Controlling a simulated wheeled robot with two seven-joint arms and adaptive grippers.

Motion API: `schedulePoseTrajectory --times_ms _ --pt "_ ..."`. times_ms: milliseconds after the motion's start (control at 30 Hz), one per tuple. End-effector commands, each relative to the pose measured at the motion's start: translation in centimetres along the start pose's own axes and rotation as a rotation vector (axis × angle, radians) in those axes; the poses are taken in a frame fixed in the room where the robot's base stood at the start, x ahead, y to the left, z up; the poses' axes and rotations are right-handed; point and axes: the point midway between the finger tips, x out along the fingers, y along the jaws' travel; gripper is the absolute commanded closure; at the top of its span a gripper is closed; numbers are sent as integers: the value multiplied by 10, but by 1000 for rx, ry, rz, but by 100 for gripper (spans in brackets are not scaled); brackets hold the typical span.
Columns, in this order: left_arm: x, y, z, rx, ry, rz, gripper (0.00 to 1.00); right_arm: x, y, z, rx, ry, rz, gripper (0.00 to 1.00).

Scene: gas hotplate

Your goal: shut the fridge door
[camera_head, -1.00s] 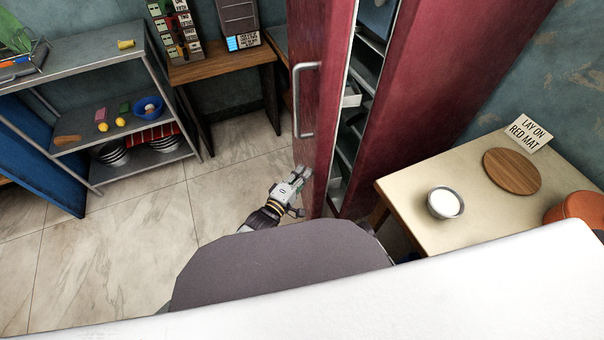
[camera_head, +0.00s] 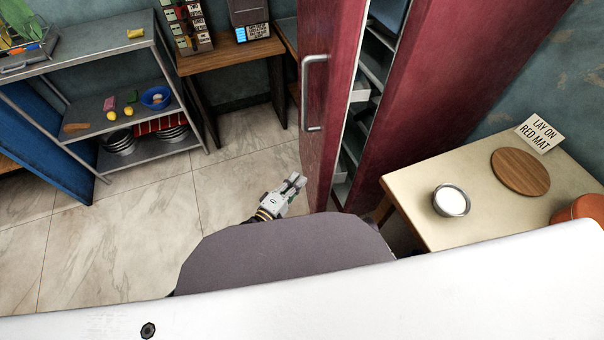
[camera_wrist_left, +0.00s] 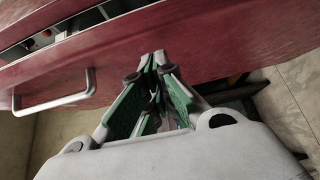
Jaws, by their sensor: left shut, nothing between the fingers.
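The red fridge (camera_head: 430,80) stands at the upper middle, with its door (camera_head: 324,110) partly open. A gap with shelves inside shows between the door and the body. The door's pale bar handle (camera_head: 306,95) faces left. My left gripper (camera_head: 298,182) is shut and empty, low on the left side of the door, close to its outer face. In the left wrist view the shut fingertips (camera_wrist_left: 155,58) point at the red door (camera_wrist_left: 200,50), and the handle (camera_wrist_left: 55,105) is to their left. Whether they touch the door I cannot tell. My right gripper is not in view.
A table (camera_head: 420,215) with a white-filled bowl (camera_head: 451,200) and a round wooden board (camera_head: 520,172) stands right of the fridge. A metal shelf unit (camera_head: 90,50) stands at left. Tiled floor (camera_head: 130,220) is clear between them.

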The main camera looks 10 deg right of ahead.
Motion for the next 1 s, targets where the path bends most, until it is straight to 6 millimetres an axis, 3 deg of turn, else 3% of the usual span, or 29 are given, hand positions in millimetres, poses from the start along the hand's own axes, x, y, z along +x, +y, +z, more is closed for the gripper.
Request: schedulePoseTrajectory --times_ms 400,867,1000 --pt "-44 -1 0 0 -1 -1 100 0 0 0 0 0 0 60" --pt "-52 0 0 0 0 0 100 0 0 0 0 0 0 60" --pt "-52 0 0 4 0 -2 100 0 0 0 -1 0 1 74"
